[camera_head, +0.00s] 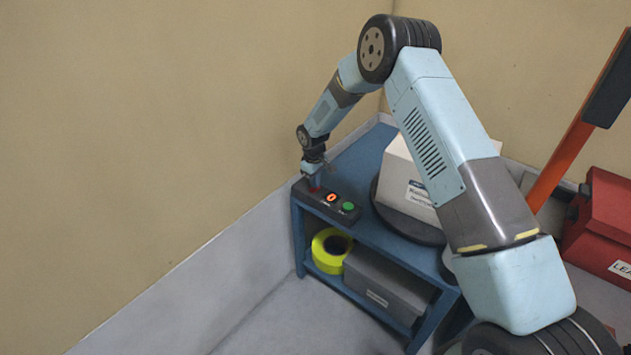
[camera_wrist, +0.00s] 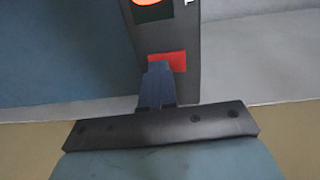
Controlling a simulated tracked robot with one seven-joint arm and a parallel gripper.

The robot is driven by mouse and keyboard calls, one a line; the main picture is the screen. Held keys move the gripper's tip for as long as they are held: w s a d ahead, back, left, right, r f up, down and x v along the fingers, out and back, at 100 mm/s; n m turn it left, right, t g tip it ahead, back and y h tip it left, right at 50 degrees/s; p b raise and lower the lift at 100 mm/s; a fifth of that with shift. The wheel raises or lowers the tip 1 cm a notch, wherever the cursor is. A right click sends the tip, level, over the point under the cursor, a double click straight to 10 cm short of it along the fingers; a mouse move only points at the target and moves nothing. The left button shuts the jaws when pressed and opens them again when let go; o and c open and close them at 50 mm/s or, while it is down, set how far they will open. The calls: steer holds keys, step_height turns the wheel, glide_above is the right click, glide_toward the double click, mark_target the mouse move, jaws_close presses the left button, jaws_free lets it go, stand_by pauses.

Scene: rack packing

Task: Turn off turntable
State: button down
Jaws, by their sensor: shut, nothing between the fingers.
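The turntable (camera_head: 379,208) is a dark round disc on top of a blue shelf unit, with a white labelled box (camera_head: 408,183) on it. A dark control panel (camera_head: 322,204) sits at the left front edge of the shelf top. It carries a green button (camera_head: 348,206), an orange-lit "0" display (camera_head: 331,197) and a red button. My gripper (camera_head: 315,184) is shut and empty, over the left end of the panel. In the wrist view the red button (camera_wrist: 167,62) lies right at my shut fingertips (camera_wrist: 159,68). I cannot tell whether they touch it.
The blue shelf unit (camera_head: 300,228) stands in a corner against the walls. Its lower shelf holds a yellow tape roll (camera_head: 326,262) and a grey box (camera_head: 372,290). A red case (camera_head: 600,225) and an orange pole (camera_head: 566,150) are at the right. My arm hides part of the white box.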

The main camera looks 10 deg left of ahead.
mark_target(312, 190)
steer(key=shift+s+a+f, duration=0.15)
steer(key=shift+s+f, duration=0.05)
steer(key=shift+s, duration=0.3)
steer(key=shift+s+a+f, duration=0.15)
steer(key=shift+s+f, duration=0.05)
steer(key=shift+s, duration=0.25)
steer(key=shift+r, duration=0.1)
step_height(312, 190, up, 14)
steer(key=shift+r, duration=0.2)
steer(key=shift+a, duration=0.1)
